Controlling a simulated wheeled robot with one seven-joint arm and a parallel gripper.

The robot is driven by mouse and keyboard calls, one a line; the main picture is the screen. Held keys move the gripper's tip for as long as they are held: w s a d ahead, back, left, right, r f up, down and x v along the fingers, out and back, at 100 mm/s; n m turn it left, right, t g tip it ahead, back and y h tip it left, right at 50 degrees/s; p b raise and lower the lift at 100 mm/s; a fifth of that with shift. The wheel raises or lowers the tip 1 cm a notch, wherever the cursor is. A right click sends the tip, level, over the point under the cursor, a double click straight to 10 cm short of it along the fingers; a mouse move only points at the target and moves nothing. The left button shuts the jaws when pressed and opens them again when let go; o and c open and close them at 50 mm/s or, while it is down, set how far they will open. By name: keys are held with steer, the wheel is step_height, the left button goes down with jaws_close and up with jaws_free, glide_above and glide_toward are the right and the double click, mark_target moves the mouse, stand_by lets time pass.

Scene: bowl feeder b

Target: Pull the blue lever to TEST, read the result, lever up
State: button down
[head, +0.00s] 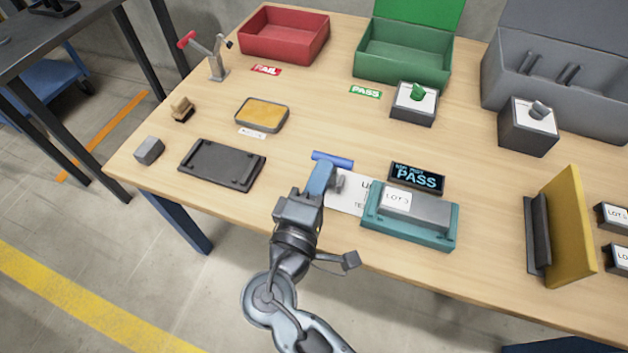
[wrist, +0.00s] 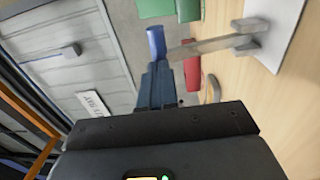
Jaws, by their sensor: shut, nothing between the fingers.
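The blue lever handle (head: 332,160) shows just beyond my gripper (head: 324,176). In the wrist view the blue handle (wrist: 156,43) sits at the end of a grey arm that stands up and away from its white plate (wrist: 283,32). My gripper (wrist: 155,85) is shut and empty, its fingertips close to the handle; I cannot tell whether they touch. The plate's printed label (head: 350,192) is partly hidden by my arm. The display (head: 417,178) reads PASS in large letters. A grey block marked LOT 3 (head: 427,211) lies in the teal fixture (head: 400,232).
A green PASS label (head: 366,92) lies near the green bin (head: 402,70), and a red FAIL label (head: 266,70) near the red bin (head: 285,48). A dark tray (head: 222,165) lies left. A yellow upright panel (head: 566,222) stands right. Bare tabletop lies beyond the lever.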

steer(key=w+r+g+p, duration=0.1)
steer(key=p, duration=0.2)
steer(key=w+d+r+g+y+p, duration=0.1)
steer(key=w+p, duration=0.1)
steer(key=p, duration=0.2)
steer(key=shift+r+g, duration=0.35)
steer(key=shift+g, duration=0.05)
steer(key=w+g+p, duration=0.1)
steer(key=p, duration=0.1)
steer(key=w+d+g+p, duration=0.1)
steer(key=p, duration=0.1)
steer(key=shift+w+r+y, duration=0.1)
steer(key=shift+r+y, duration=0.1)
steer(key=shift+y, duration=0.2)
steer(key=w+p, duration=0.1)
steer(key=w+d+f+g+p, duration=0.1)
steer(key=w, duration=0.1)
steer(key=w+g+p, duration=0.1)
steer(key=w, duration=0.1)
steer(key=shift+d+f+y+p, duration=0.3)
steer(key=shift+d+f+y, duration=0.05)
steer(key=shift+d+y, duration=0.05)
steer(key=shift+w+d, duration=0.1)
steer(key=shift+r, duration=0.1)
